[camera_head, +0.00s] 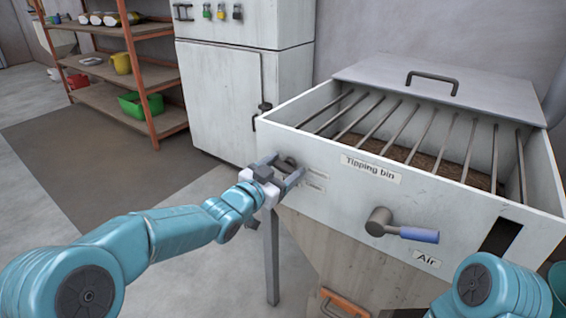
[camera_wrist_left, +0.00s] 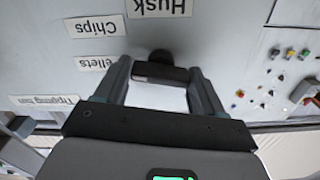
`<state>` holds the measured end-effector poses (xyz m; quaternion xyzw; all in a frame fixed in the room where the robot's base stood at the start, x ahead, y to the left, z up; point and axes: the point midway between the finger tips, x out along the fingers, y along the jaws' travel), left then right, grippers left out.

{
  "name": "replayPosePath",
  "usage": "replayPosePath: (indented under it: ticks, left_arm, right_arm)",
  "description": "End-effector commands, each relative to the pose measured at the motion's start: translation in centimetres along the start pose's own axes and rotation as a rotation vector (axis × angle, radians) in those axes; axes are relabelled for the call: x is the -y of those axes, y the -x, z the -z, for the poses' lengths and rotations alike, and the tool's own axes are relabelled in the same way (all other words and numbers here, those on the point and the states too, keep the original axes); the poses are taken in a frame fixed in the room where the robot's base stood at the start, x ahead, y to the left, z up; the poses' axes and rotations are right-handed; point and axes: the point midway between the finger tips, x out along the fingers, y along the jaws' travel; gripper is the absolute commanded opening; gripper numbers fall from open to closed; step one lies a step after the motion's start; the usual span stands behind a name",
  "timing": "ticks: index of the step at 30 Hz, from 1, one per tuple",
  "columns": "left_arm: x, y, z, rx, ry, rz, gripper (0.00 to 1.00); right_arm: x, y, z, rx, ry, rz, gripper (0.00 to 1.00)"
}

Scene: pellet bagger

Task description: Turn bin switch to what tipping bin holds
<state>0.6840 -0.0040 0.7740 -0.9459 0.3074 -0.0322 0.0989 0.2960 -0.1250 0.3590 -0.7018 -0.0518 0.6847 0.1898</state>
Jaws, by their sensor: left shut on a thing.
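The tipping bin (camera_head: 325,176) is a pale box at the right with a grate over brown loose material (camera_head: 440,166); its grain is too small to tell. The bin switch (camera_head: 286,161) is a dark knob at the left of its front wall. My left gripper (camera_head: 284,170) is shut on the switch, which also shows between the fingers in the left wrist view (camera_wrist_left: 160,58). My right gripper is out of view.
A dark handle with a blue grip (camera_head: 405,231) sticks out of the bin front above an Air label (camera_head: 427,259). An orange handle (camera_head: 345,303) is lower down. A white cabinet (camera_head: 222,100) and an orange shelf rack (camera_head: 135,75) stand behind. The floor at left is clear.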

Motion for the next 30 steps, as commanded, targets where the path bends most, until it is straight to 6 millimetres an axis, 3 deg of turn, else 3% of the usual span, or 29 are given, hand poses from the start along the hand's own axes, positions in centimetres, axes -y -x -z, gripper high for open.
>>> replayPosePath:
  ticks: [12,29,30]
  left_arm:
    - [0.12,0.02,-0.08,0.003,0.196,0.001,0.38]
    - [0.09,0.02,-0.16,0.003,0.227,0.0,0.38]
    - [0.08,0.02,-0.16,0.003,0.227,0.0,0.78]
  right_arm:
    - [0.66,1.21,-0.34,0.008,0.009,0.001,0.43]
    - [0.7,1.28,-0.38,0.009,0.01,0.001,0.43]
    - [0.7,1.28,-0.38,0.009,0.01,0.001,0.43]
